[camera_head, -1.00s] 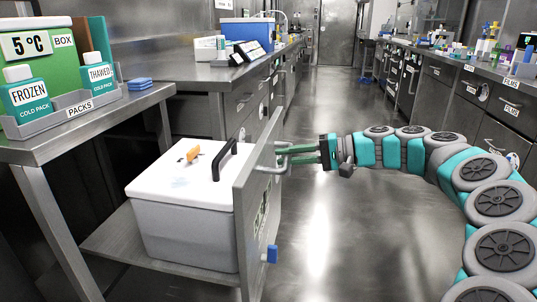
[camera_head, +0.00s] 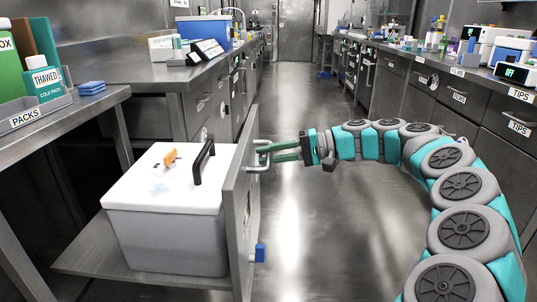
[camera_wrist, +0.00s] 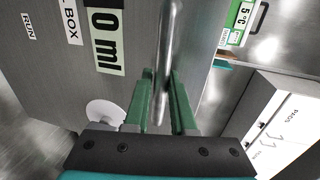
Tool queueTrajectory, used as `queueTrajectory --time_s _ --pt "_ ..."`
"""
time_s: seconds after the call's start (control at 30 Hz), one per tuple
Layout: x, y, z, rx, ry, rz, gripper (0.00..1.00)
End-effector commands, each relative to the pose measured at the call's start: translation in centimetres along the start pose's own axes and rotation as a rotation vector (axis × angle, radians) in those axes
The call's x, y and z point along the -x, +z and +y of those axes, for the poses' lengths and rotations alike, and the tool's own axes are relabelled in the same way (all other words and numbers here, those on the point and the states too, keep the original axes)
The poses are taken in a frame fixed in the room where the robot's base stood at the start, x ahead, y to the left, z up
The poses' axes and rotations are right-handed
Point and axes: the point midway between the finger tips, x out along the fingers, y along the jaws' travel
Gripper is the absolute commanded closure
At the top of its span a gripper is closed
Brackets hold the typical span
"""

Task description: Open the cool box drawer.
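The cool box drawer is pulled out from under the left bench. Its grey front panel (camera_head: 240,215) stands upright, and a white cool box (camera_head: 165,235) with a black handle and an orange latch sits on the shelf behind it. My gripper (camera_head: 264,154) reaches the panel's metal bar handle from the right. In the wrist view, the bar handle (camera_wrist: 165,50) runs between my two green fingers (camera_wrist: 160,75), which appear closed around it. The panel (camera_wrist: 125,30) fills the upper left there, with labels including "0 ml". The exact finger contact is partly hidden.
The left bench (camera_head: 75,115) holds a cold pack (camera_head: 45,85), a tray marked PACKS (camera_head: 25,118) and blue pads (camera_head: 91,88). Drawers and a counter (camera_head: 450,70) line the right. The aisle floor (camera_head: 310,200) between is clear.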

Motion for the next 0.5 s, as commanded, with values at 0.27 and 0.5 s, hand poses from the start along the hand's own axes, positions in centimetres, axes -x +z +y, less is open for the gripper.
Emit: queueTrajectory --time_s 0.27,0.5 --pt "0.00 0.00 -0.05 0.000 -0.001 0.000 0.50" --pt "0.13 -0.02 -0.09 0.001 -0.002 0.001 0.50"
